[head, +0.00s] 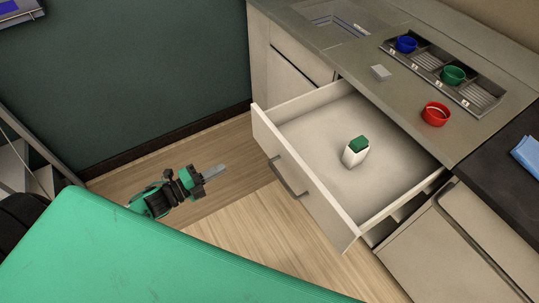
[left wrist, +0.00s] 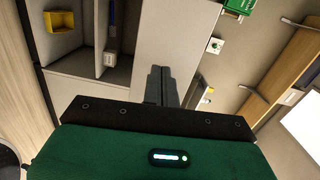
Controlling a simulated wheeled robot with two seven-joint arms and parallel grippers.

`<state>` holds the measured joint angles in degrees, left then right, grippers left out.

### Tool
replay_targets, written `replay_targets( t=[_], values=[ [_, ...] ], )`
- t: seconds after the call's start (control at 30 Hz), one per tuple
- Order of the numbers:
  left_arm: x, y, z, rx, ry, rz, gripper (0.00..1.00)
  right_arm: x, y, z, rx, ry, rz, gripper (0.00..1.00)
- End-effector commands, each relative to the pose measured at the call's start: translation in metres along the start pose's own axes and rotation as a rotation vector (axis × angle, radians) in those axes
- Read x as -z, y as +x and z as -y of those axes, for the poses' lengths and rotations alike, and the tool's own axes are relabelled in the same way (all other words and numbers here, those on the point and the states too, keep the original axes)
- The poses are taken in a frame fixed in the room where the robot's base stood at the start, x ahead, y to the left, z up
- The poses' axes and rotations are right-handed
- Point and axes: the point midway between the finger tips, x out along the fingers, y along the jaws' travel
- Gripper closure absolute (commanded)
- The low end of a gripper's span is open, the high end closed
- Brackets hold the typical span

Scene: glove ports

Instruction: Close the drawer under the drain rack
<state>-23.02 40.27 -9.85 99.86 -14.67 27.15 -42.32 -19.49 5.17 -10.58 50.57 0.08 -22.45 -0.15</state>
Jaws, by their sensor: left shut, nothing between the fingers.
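The drawer (head: 305,180) under the counter is pulled far out, with its front panel and dark bar handle (head: 288,177) facing the lower left. Inside it stands a white box with a green top (head: 356,151). The drain rack (head: 440,73) is set in the counter above and holds a blue cup (head: 406,44) and a green cup (head: 453,76). My left gripper (head: 215,172) is shut and empty, left of the drawer front and apart from it. Its closed fingers also show in the left wrist view (left wrist: 161,85). My right gripper is not in view.
A red cup (head: 435,114) and a small grey block (head: 380,73) stand on the counter. A sink (head: 340,20) lies behind. Wood floor (head: 235,150) is clear between my left gripper and the drawer.

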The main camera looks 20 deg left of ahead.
Motion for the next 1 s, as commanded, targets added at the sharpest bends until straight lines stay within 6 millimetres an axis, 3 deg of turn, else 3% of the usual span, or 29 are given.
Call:
replay_targets(
  t=[0.13, 0.37, 1.0],
  values=[
    [0.012, 0.004, 0.02, 0.035, 0.059, -0.055, 1.0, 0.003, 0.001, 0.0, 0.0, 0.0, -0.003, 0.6],
    [0.013, 0.024, 0.023, 0.04, 0.062, -0.058, 1.0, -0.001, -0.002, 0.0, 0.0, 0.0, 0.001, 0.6],
    [0.018, 0.12, 0.028, 0.039, 0.059, -0.055, 1.0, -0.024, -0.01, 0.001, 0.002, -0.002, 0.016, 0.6]
  ],
)
